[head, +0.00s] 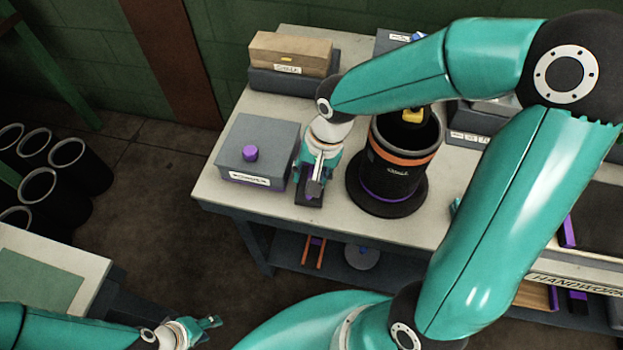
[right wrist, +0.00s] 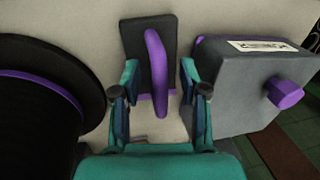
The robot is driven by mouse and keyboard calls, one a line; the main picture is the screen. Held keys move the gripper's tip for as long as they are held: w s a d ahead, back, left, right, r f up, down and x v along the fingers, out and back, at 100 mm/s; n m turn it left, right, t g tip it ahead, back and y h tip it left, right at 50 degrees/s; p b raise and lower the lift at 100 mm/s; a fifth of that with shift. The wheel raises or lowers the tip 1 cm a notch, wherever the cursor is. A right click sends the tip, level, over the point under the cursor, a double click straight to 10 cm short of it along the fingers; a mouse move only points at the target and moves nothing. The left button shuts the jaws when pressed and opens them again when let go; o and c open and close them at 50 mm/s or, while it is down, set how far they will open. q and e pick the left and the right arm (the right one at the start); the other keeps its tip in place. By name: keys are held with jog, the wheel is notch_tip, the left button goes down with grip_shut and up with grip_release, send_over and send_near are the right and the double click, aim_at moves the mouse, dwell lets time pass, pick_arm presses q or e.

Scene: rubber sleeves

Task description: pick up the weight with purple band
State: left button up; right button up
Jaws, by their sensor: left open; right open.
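A small dark block (head: 311,200) with an upright purple strip lies on the table, partly hidden by my right gripper (head: 316,180). In the right wrist view the purple strip (right wrist: 156,70) stands between the fingers of that gripper (right wrist: 158,78), which is open with gaps on both sides. A grey box (head: 250,135) with a purple knob, a label and a purple lower edge sits just left of it; it also shows in the right wrist view (right wrist: 235,75). I cannot tell which is the weight meant. My left gripper (head: 200,330) is open and empty, low and away from the table.
A black cylinder (head: 395,178) with orange and purple bands stands close right of my right gripper. A cardboard box (head: 290,50) on a dark case stands behind. The table (head: 222,192) has bare room at its front left. Black sleeves (head: 70,170) stand on the floor left.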

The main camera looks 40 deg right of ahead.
grip_shut()
jog(key=shift+w+r, duration=0.1)
dwell(0.4)
